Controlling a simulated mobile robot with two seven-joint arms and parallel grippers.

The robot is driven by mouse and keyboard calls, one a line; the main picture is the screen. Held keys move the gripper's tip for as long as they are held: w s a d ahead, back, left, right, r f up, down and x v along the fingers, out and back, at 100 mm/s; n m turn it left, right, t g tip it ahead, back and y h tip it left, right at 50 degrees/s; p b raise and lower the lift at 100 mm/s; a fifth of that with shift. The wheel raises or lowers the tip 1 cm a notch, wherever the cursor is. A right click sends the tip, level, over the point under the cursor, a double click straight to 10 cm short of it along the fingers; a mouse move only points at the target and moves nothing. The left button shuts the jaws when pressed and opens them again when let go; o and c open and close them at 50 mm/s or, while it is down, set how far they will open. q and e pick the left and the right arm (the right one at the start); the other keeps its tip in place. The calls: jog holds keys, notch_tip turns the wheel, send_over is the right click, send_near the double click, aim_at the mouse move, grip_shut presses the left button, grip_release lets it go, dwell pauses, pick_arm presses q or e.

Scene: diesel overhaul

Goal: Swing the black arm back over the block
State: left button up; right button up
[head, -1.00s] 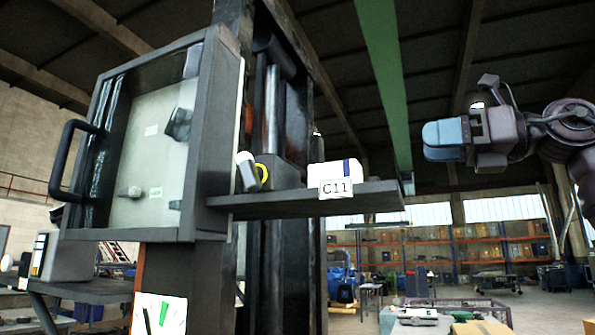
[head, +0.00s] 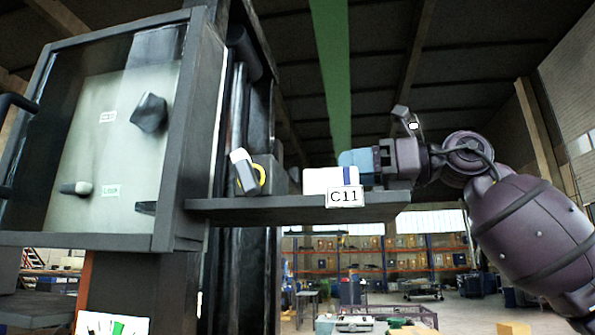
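A long dark arm-like ledge (head: 285,208) sticks out to the right from a dark upright column, with a tag reading C11 (head: 345,197) on its front edge. I cannot tell for sure whether it is the black arm. No engine block can be made out. A white box with a blue stripe (head: 325,179) sits on the ledge. My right gripper (head: 350,160), with blue fingers, comes in from the right above the ledge, at the box's right end and partly behind it. Its finger gap does not show, and I cannot tell whether it touches anything. My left gripper is out of view.
A dark-framed cabinet (head: 175,140) with a pale panel, dark knobs and labels fills the left. A grey and yellow fitting (head: 245,172) stands on the ledge near the column. Shelving (head: 400,255) stands far back. The air right of the ledge holds only my arm.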

aim_at(300, 173)
jog(key=p+x, duration=0.2)
jog(key=x, duration=0.7)
grip_shut()
